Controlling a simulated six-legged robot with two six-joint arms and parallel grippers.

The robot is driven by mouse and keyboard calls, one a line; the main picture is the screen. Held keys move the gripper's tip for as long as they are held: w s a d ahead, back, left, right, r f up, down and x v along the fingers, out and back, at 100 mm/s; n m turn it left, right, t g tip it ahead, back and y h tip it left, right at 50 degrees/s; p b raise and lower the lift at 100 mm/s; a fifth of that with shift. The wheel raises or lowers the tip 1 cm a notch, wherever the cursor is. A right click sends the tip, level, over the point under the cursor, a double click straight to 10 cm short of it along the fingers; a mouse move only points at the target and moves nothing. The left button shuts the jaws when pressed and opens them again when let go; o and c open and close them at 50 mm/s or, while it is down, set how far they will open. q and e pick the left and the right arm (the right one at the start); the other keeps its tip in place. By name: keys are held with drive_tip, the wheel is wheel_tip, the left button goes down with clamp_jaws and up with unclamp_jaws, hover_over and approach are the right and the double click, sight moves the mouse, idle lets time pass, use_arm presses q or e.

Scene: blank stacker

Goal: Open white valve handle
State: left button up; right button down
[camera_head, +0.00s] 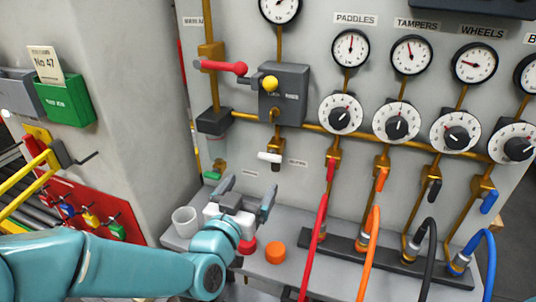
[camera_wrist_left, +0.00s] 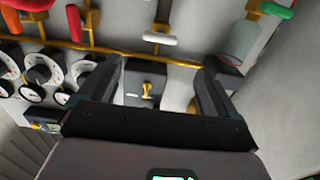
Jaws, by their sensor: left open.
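The white valve handle (camera_head: 269,157) sits on a short brass fitting below a grey box on the panel, left of centre in the head view. It also shows in the left wrist view (camera_wrist_left: 160,38), near the top, lying crosswise on its brass pipe. My left gripper (camera_head: 247,191) is open and empty, its two fingers apart, below the handle and not touching it. My right gripper is not in view.
The grey box (camera_head: 296,94) carries a yellow knob, with a red handle (camera_head: 221,67) to its left. Gauges, dials and hanging hoses fill the panel's right side. A grey cup (camera_head: 186,221) and an orange piece (camera_head: 275,252) stand on the ledge by my gripper.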

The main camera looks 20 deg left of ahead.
sight(269, 159)
use_arm(q)
drive_tip(key=w, duration=0.4)
drive_tip(key=w+p, duration=0.1)
drive_tip(key=w, duration=0.3)
drive_tip(key=w+p, duration=0.1)
drive_tip(key=w, duration=0.4)
drive_tip(key=shift+d, duration=0.25)
drive_tip(key=shift+f, duration=0.1)
drive_tip(key=c, duration=1)
